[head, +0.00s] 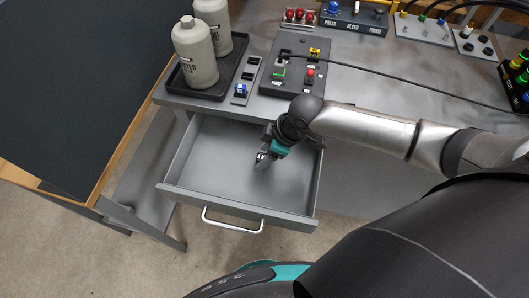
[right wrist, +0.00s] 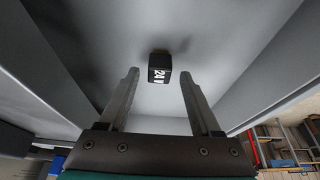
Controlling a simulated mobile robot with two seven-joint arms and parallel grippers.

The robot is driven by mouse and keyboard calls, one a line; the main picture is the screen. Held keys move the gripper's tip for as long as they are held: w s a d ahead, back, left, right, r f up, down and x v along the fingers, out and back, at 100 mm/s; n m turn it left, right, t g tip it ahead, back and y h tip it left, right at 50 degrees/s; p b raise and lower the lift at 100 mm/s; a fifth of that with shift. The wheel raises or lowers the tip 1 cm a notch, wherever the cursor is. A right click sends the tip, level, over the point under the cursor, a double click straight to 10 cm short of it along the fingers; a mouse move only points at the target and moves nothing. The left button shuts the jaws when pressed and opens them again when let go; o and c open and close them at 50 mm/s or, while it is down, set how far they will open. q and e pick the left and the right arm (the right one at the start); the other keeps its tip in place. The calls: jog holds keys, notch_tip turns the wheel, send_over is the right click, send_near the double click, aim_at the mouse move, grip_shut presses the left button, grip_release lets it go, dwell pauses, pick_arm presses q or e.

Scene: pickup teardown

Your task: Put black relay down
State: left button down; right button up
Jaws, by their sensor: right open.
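The black relay (right wrist: 159,68), marked "24 V" in white, shows in the right wrist view just beyond and between my right fingertips, against the grey drawer floor. The fingers stand apart from it on both sides. In the head view I cannot make out the relay at my gripper. My right gripper (head: 263,160) is open and reaches down into the pulled-out grey drawer (head: 222,155), towards its right side. My left gripper is not in view.
Above the drawer, the grey bench carries a black tray (head: 217,92) with two bottles, a small slotted strip (head: 241,93) with a blue piece, and a dark panel (head: 296,68) with a black cable. The drawer's left part is empty.

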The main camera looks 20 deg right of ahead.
jog(key=p+v, duration=0.2)
jog(key=v, duration=1)
jog(key=shift+p, duration=0.3)
jog(key=shift+f, duration=0.1)
